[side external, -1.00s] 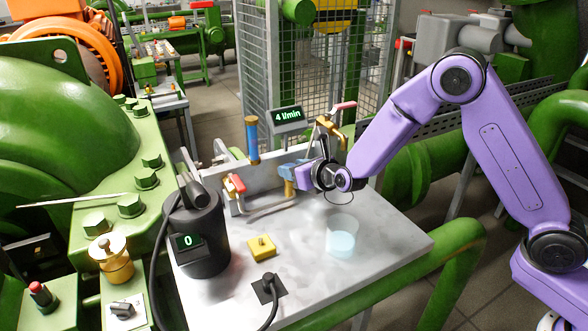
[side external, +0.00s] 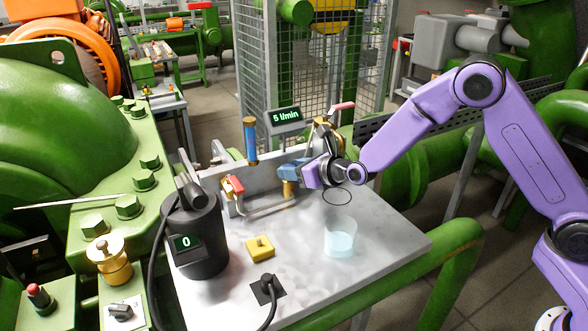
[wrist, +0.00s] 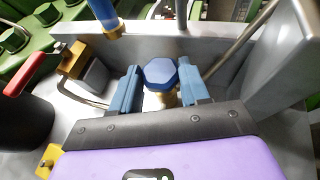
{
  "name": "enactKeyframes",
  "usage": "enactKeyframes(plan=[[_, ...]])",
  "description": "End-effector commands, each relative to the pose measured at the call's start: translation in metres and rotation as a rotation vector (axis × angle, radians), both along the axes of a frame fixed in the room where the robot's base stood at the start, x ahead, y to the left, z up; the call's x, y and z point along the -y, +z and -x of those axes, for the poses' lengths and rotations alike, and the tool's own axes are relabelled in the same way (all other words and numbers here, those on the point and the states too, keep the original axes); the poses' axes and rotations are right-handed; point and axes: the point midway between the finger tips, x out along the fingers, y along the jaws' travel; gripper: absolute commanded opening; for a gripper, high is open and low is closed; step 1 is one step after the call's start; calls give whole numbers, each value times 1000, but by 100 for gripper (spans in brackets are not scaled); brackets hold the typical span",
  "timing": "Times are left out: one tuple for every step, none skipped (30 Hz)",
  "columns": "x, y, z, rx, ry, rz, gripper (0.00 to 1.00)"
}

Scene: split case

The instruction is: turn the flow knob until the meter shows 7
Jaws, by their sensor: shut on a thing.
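The flow meter display (side external: 286,115) reads 5 l/min in the side view. The flow knob is a blue hexagonal knob (wrist: 161,73) on a brass stem, seen from above in the wrist view. My gripper (wrist: 158,88) has its two blue fingers on either side of the knob and is shut on it. In the side view my gripper (side external: 291,172) reaches the knob from the right, and its fingers largely hide the knob there. A brass valve stem (side external: 288,188) shows below the fingers.
A clear beaker with bluish liquid (side external: 341,238) stands on the grey table (side external: 390,245). A black canister (side external: 195,235) with a display reading 0 stands at the left. A red-handled valve (side external: 235,186), a blue tube (side external: 250,138) and a yellow block (side external: 260,247) are nearby.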

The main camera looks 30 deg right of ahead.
Motion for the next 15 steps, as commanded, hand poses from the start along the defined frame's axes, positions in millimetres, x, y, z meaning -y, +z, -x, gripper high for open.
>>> enactKeyframes(plan=[[1, -1, 1, -4, 2, 1, 15], [0, -1, 1, -4, 3, 1, 15], [0, -1, 1, -4, 4, 2, 15], [0, -1, 1, -4, 4, 2, 15], [0, -1, 1, -4, 5, 1, 15], [0, -1, 1, -4, 5, 1, 15], [0, -1, 1, -4, 5, 1, 15], [0, -1, 1, -4, 5, 1, 15], [0, -1, 1, -4, 5, 1, 15], [0, -1, 1, -4, 5, 1, 15], [0, -1, 1, -4, 5, 1, 15], [0, -1, 1, -4, 5, 1, 15], [0, -1, 1, -4, 5, 1, 15], [0, -1, 1, -4, 5, 1, 15], [0, -1, 1, -4, 4, 2, 55]])
